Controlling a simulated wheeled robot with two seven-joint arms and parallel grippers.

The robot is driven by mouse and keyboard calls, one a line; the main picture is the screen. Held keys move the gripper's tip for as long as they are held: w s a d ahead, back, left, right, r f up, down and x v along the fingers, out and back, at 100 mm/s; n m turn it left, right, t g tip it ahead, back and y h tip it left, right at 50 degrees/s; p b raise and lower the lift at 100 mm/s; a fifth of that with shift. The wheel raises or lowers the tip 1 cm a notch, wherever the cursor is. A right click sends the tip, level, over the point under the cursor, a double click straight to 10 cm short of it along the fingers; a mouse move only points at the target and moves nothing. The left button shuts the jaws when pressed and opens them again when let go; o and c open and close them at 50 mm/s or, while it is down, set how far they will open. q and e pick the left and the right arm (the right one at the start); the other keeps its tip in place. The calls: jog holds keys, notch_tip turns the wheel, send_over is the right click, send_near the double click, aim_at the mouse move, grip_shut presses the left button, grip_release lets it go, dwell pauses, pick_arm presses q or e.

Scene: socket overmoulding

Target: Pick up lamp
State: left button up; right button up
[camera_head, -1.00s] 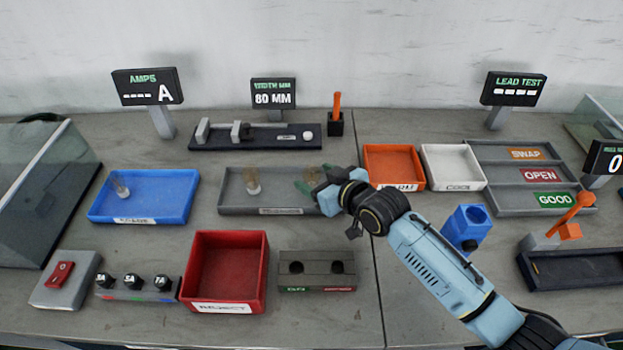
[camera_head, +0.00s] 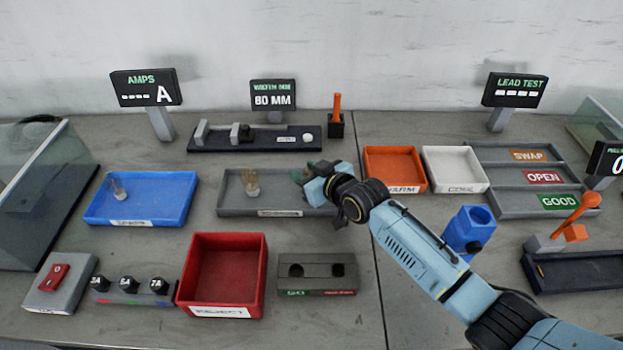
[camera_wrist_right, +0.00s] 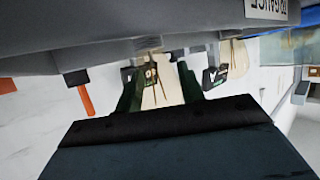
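A pale amber lamp (camera_head: 252,184) with a light base stands in the grey tray (camera_head: 232,211) in the head view. My right gripper (camera_head: 312,172) is over the right end of this tray, its hand covering that corner. In the right wrist view, the dark green fingers of this gripper (camera_wrist_right: 161,85) stand on either side of an amber lamp (camera_wrist_right: 156,88). The lamp fills most of the gap, but I cannot tell whether the fingers press on it. Another lamp (camera_wrist_right: 232,60) shows beyond in the wrist view. My left gripper is not in view.
A blue tray (camera_head: 160,209) at left holds a clear lamp (camera_head: 118,188). A red bin (camera_head: 221,290) and a grey two-hole block (camera_head: 316,280) stand in front. Orange (camera_head: 395,187) and white (camera_head: 455,187) trays are to the right; a width gauge (camera_head: 255,143) is behind.

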jog(key=c, duration=0.4)
